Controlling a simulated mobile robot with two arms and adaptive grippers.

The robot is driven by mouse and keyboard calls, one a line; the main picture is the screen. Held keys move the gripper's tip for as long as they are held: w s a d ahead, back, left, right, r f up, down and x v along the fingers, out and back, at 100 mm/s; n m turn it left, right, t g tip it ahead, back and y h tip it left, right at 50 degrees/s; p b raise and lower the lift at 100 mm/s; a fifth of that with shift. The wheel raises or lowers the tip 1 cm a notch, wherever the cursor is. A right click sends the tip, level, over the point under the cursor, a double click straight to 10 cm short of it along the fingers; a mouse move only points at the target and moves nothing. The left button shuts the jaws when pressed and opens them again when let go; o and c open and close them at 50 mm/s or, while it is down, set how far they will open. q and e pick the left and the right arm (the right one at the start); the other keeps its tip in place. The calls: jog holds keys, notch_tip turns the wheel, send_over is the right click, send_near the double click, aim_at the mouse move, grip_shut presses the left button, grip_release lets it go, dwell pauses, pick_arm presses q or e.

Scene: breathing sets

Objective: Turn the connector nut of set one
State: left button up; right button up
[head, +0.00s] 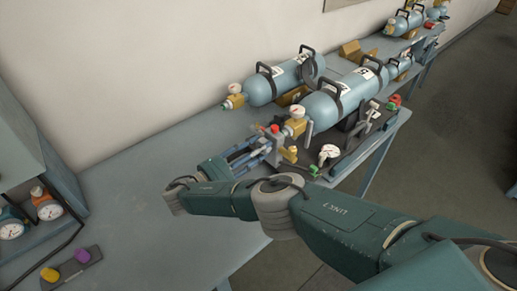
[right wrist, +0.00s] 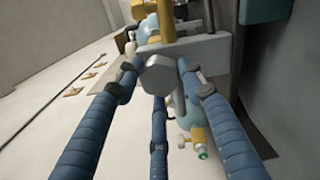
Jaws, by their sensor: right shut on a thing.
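The set on the near side of the bench is a blue cylinder (head: 335,104) with black handles, a brass valve and a round gauge (head: 298,111). A grey hex connector nut (right wrist: 160,75) shows in the right wrist view, on a pale grey block. My right gripper (head: 262,146) reaches in at the valve end of this set. In the right wrist view its blue fingers (right wrist: 163,82) are closed around the nut, with tips on its left, right and lower sides. In the head view the fingers and fittings mostly hide the nut. My left gripper is not in view.
A second blue cylinder (head: 282,80) lies behind, near the wall. A loose gauge (head: 328,152) and small fittings sit beside the near set. A case with gauges (head: 42,205) and a block with yellow and purple knobs (head: 72,262) stand at left. The bench middle (head: 140,190) is clear.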

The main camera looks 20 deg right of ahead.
jog(key=shift+w, duration=0.15)
jog(key=o, duration=1.1)
jog(key=shift+f, duration=0.1)
jog(key=shift+c, duration=0.2)
jog(key=shift+o, duration=0.4)
jog(key=shift+w+f, duration=0.1)
jog(key=shift+w, duration=0.2)
jog(key=shift+s, duration=0.2)
jog(key=shift+n, duration=0.3)
